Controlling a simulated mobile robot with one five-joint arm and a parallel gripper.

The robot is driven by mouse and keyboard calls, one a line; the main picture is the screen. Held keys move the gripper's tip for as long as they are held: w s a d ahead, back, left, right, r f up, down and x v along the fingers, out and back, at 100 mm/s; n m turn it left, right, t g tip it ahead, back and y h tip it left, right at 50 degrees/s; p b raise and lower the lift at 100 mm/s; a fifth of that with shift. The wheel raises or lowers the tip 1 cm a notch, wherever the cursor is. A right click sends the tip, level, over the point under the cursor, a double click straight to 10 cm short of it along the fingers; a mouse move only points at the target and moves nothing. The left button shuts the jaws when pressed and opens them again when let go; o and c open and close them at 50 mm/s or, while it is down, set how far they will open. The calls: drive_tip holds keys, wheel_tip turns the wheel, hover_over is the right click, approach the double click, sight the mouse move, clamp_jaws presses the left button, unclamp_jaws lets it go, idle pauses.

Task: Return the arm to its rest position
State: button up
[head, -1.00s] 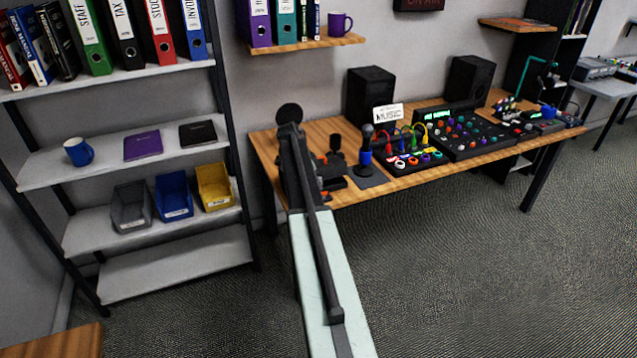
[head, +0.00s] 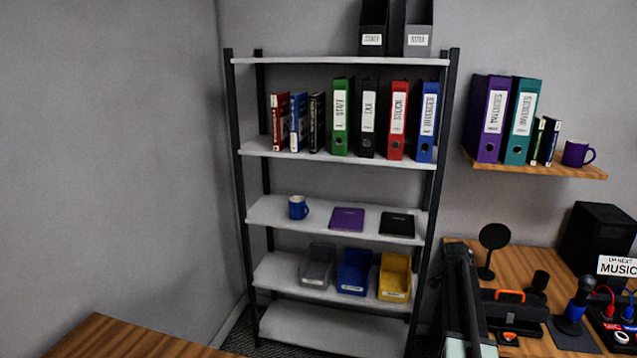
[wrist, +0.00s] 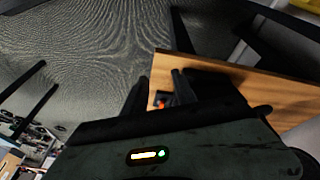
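My arm (head: 462,300) shows at the lower right of the head view, in front of the desk's left end. In the wrist view two dark fingers of my gripper (wrist: 160,76) stand apart, with a gap between them. Nothing is seen held there. A small orange patch shows past the fingers; I cannot tell what it is. The gripper's tips cannot be made out in the head view.
A shelf rack (head: 340,151) holds binders, a blue mug (head: 298,207) and bins. The desk (head: 520,262) at right carries an orange-handled dark case (head: 512,306) and audio gear. A wooden table edge (head: 130,340) is at lower left. The wrist view shows bare floor (wrist: 90,50).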

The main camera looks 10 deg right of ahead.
drive_tip(key=s+a+n+y, duration=0.1)
drive_tip(key=s+a+n, duration=0.3)
drive_tip(key=a, duration=0.9)
drive_tip(key=s+a+n+y+p, duration=0.1)
drive_tip(key=s+a+n, duration=0.3)
drive_tip(key=a, duration=0.9)
drive_tip(key=s+a+n+t+y, duration=0.1)
drive_tip(key=s+a+n, duration=0.3)
drive_tip(key=a+n, duration=0.5)
drive_tip(key=a, duration=0.5)
drive_tip(key=shift+s+r+n, duration=0.2)
drive_tip(key=shift+r+n, duration=0.1)
drive_tip(key=shift+r, duration=0.05)
drive_tip(key=shift+d, duration=0.1)
